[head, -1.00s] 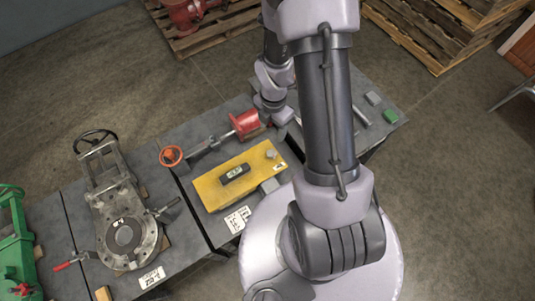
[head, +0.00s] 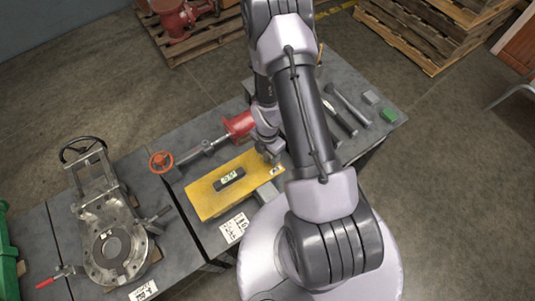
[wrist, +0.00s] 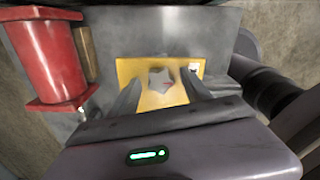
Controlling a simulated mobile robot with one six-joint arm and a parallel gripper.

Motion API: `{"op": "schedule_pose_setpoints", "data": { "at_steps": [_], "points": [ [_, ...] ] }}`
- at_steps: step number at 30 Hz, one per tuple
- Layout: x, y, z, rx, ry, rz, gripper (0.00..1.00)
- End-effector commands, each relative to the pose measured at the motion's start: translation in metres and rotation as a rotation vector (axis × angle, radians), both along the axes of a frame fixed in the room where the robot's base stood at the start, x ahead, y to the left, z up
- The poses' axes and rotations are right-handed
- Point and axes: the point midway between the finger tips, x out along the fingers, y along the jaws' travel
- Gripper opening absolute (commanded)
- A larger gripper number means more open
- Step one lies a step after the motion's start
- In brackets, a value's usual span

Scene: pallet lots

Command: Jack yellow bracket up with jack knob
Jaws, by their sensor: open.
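The yellow bracket (head: 212,203) is a flat plate on the grey bench, with a small dark device (head: 229,179) showing a lit greenish display on it. In the wrist view, the yellow bracket (wrist: 152,100) lies below my fingers. The grey star-shaped jack knob (wrist: 160,80) shows at its right end, in the gap between the two fingers. My gripper (wrist: 161,77) is open. In the head view, my gripper (head: 272,157) is over the bracket's right end and hides the knob. I cannot tell whether the fingers touch the knob.
A red cylinder (head: 238,124) on a rod with an orange handwheel (head: 161,162) lies just behind the bracket; the cylinder stands close left in the wrist view (wrist: 50,60). A grey block (head: 268,193) sits at the bracket's front right. Tools (head: 350,105) lie further right.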

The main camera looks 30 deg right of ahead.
Motion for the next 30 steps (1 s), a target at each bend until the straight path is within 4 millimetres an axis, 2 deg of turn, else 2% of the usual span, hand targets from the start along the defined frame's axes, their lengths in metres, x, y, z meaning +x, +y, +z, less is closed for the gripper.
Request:
{"op": "schedule_pose_setpoints", "data": {
  "at_steps": [2,10,20,30],
  "points": [
    [0.0,0.0,0.0002,0.0,0.0,0.0,0.52],
    [-0.0001,0.0001,0.0003,0.0,0.0,0.0,0.0],
    [-0.0001,0.0001,0.0001,0.0,0.001,-0.047,0.0],
    [-0.0002,0.0,-0.001,0.0,0.005,-0.295,0.0]
  ]
}}
